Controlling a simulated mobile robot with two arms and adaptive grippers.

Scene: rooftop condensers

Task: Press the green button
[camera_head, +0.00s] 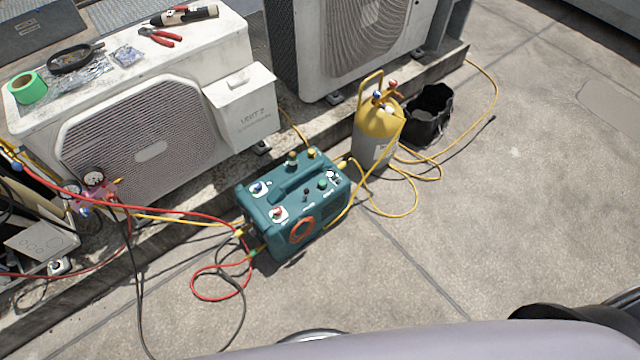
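A teal recovery machine (295,205) with a carrying handle sits on the concrete ground in the middle of the view. A small green button (322,184) is on its sloped upper face, towards the right. A blue knob (257,187), a red knob (278,212) and a small black switch (306,192) are on the same face. Nothing covers the green button. Neither of my grippers is in view.
Hoses (222,290) lie on the ground left of the machine. A yellow cylinder (378,132) and a black bucket (430,113) stand behind right. A white condenser (150,130) carrying tools stands behind left. Open concrete (520,200) lies to the right.

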